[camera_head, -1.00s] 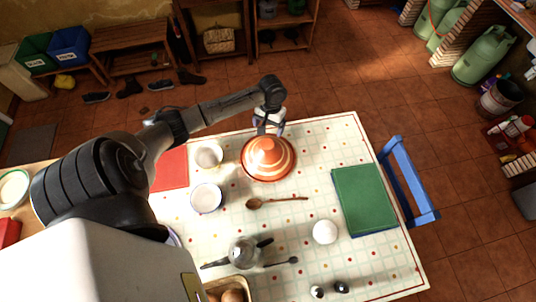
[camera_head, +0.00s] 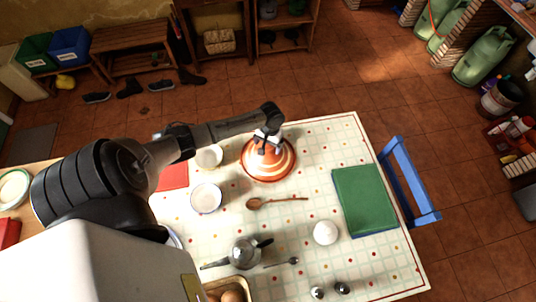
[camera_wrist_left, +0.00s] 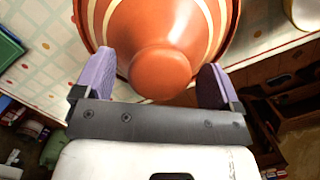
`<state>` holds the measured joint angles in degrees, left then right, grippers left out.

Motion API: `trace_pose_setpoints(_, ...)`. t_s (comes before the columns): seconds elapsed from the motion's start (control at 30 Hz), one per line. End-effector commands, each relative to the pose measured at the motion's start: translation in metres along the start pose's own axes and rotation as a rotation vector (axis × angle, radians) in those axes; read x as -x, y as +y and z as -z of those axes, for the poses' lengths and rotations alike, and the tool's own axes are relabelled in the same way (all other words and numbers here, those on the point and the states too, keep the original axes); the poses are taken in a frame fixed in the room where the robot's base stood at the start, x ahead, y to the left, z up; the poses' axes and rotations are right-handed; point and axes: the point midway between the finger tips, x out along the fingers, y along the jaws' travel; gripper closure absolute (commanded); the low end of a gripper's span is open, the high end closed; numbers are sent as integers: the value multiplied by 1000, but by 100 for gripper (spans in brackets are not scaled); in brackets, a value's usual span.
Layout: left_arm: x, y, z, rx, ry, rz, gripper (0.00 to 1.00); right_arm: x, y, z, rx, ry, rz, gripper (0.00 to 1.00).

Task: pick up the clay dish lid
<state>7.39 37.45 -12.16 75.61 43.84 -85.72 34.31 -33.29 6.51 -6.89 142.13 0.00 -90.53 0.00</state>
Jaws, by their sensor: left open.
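The clay dish lid (camera_head: 280,160) is an orange-brown cone with cream bands, standing on the table near its far edge. My left gripper (camera_head: 268,141) is over the top of the lid in the head view. In the left wrist view my left gripper (camera_wrist_left: 155,85) is open, with one purple-padded finger on each side of the lid's rounded knob (camera_wrist_left: 160,72). Gaps show between the fingers and the knob. Whatever lies under the lid is hidden. My right gripper is not in view.
A white cup (camera_head: 209,157) and a white bowl (camera_head: 206,198) stand left of the lid. A wooden spoon (camera_head: 275,202) lies in front. A green book (camera_head: 364,200) is at the right, with a blue chair (camera_head: 408,180) beyond. A moka pot (camera_head: 244,253) stands nearer.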

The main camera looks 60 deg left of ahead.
Motion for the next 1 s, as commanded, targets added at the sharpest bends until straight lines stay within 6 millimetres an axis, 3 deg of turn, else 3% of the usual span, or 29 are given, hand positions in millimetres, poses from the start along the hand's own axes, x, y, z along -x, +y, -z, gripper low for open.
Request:
trace_pose_setpoints(0.3,-3,0,0,-1,1,0,12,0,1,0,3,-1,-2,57)
trace_pose_setpoints(1.0,-3,0,0,0,0,0,79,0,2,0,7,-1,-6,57)
